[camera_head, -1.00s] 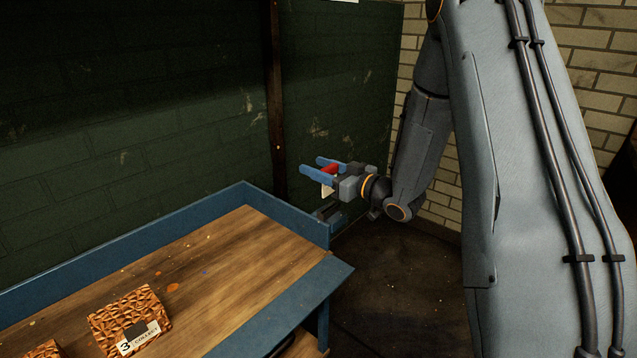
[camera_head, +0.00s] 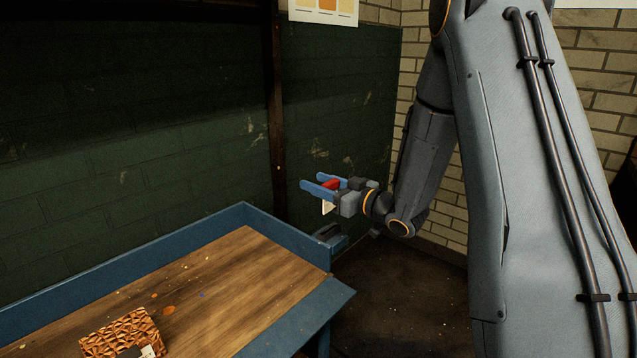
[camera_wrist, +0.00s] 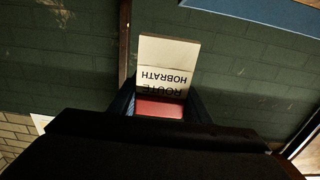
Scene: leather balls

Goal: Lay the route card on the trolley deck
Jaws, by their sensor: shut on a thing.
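The route card (camera_wrist: 168,62) is a pale card with dark lettering reading "ROUTE HOBRATH", upside down in the wrist view. My gripper (camera_wrist: 160,104) is shut on its lettered end, with a red part between the fingers. In the head view the gripper (camera_head: 324,187) has blue fingers and hangs in the air past the right end of the bench. A small pale corner of the card (camera_head: 327,208) shows below the fingers. I cannot make out a trolley deck in either view.
A wooden bench (camera_head: 235,285) with a blue raised rim stands at lower left. A copper-coloured textured block (camera_head: 122,333) with a label lies on it. A dark green wall (camera_head: 190,130) stands behind. Bare dark floor (camera_head: 395,290) shows right of the bench.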

